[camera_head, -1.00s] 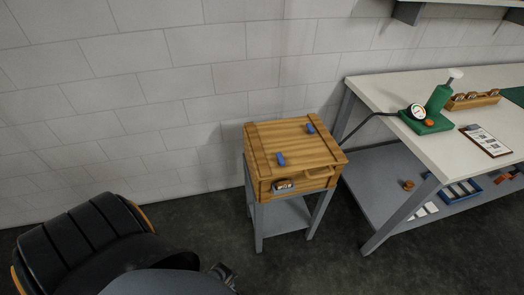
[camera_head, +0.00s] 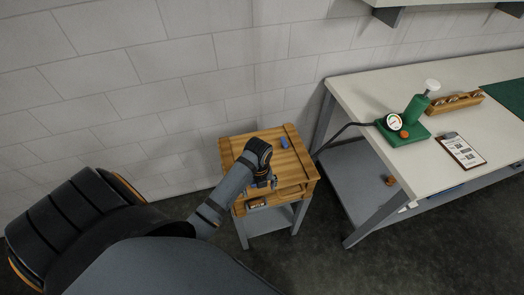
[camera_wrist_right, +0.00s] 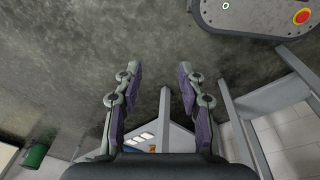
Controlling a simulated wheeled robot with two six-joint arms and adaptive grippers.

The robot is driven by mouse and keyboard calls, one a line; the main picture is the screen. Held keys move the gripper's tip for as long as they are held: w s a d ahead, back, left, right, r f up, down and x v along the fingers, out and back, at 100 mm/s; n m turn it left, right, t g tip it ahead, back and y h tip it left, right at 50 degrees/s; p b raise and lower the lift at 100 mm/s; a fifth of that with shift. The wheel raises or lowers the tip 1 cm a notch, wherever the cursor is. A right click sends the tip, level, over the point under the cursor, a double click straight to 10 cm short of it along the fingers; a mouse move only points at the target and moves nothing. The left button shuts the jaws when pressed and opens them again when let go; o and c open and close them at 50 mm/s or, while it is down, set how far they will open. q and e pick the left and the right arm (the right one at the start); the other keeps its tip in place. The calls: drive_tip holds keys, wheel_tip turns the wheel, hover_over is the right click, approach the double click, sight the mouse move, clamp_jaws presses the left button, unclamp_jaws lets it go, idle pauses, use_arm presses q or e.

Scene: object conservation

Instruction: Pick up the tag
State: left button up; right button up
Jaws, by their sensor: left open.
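No thing in view can be clearly told as the tag. A small label-like plate (camera_head: 257,203) in a dark frame is on the front of the wooden crate (camera_head: 235,146), too small to read. My left gripper (camera_head: 264,185) is open in front of the crate's upper front edge, just above and right of that plate. I cannot tell whether it touches the crate. One blue piece (camera_head: 284,143) shows on the lid; my left wrist covers the lid's front-left part. My right gripper (camera_wrist_right: 160,78) is open and empty above the dark floor in the right wrist view.
The crate rests on a grey stand (camera_head: 270,222). To the right is a white workbench (camera_head: 370,108) with a green gauge device (camera_head: 412,118), a clipboard (camera_head: 460,150) and a wooden rack (camera_head: 455,103). A green bin (camera_wrist_right: 34,154) stands on the floor. A wall is behind the crate.

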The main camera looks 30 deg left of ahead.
sight(257, 202)
use_arm(q)
drive_tip(key=shift+s+f, duration=1.1)
drive_tip(key=shift+f, duration=0.05)
drive_tip(key=shift+w+f, duration=0.35)
drive_tip(key=shift+f, duration=0.45)
use_arm(e)
drive_tip(key=s+g, duration=0.1)
drive_tip(key=s, duration=0.8)
use_arm(q)
drive_tip(key=shift+w+a+f+p, duration=0.1)
drive_tip(key=shift+f+p, duration=0.3)
drive_tip(key=shift+f, duration=0.25)
drive_tip(key=shift+w+a+f+p, duration=0.1)
drive_tip(key=shift+f+p, duration=0.3)
drive_tip(key=shift+f, duration=0.2)
wheel_tip(257, 202, down, 2)
drive_tip(key=shift+s+f, duration=0.1)
drive_tip(key=shift+f, duration=0.3)
drive_tip(key=c, duration=1)
drive_tip(key=shift+o, duration=0.2)
use_arm(e)
drive_tip(key=shift+t, duration=0.3)
drive_tip(key=w, duration=0.1)
drive_tip(key=w+r, duration=0.1)
drive_tip(key=w, duration=0.2)
drive_tip(key=shift+w+d+r, duration=0.1)
drive_tip(key=shift+d+r, duration=0.05)
drive_tip(key=shift+r, duration=0.15)
